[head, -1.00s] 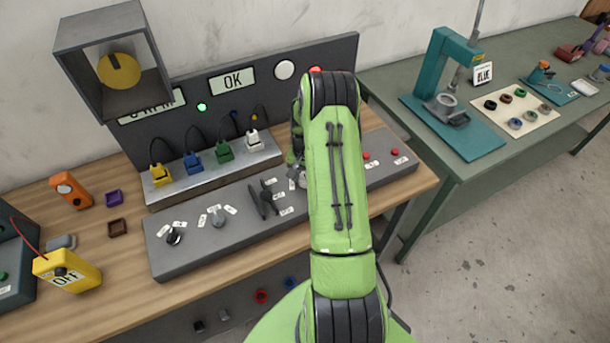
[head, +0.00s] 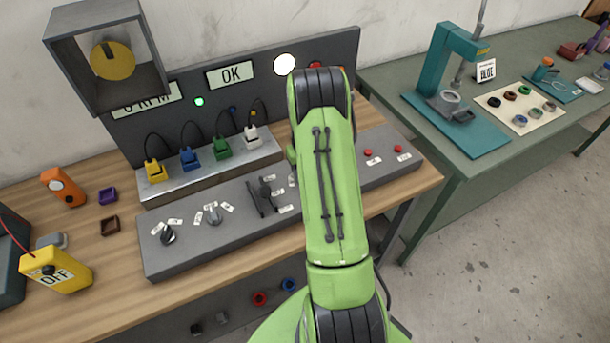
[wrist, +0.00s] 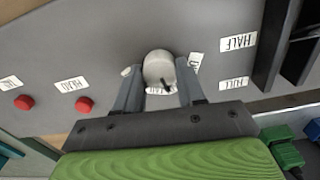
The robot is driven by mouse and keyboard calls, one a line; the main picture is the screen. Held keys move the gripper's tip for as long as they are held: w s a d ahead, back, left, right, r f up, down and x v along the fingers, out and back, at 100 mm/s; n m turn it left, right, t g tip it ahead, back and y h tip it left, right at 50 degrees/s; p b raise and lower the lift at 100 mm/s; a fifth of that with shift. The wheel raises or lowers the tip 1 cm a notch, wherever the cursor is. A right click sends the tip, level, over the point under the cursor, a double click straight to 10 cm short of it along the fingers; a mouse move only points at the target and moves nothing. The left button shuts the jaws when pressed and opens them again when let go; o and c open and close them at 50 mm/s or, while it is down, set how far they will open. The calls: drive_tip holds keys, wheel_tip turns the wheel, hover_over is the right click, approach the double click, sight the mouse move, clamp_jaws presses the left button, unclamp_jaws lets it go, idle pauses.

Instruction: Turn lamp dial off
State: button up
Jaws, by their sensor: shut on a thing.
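In the wrist view a pale grey round dial (wrist: 158,60) with a dark pointer mark sits on the grey control panel (wrist: 110,40). My gripper (wrist: 160,70) has its two fingers on either side of the dial and is shut on it. Small white labels surround the dial; one is partly covered by it, and their words are hard to read. In the head view my green arm hides the gripper and this dial. A round lamp (head: 284,64) on the upright back panel glows bright white.
Red buttons (head: 368,152) lie to the right. Colored plugs (head: 222,149) with cables stand behind. A yellow OFF box (head: 56,271) is far left.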

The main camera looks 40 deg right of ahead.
drive_tip(key=n+b, duration=0.2)
drive_tip(key=n, duration=0.3)
drive_tip(key=shift+f+n, duration=0.1)
drive_tip(key=shift+n, duration=0.3)
drive_tip(key=n+b, duration=0.2)
drive_tip(key=n, duration=0.3)
drive_tip(key=shift+a+n, duration=0.1)
drive_tip(key=shift+n, duration=0.3)
drive_tip(key=o, duration=1.1)
drive_tip(key=shift+c, duration=0.2)
wheel_tip(320, 180, up, 16)
drive_tip(key=p, duration=0.2)
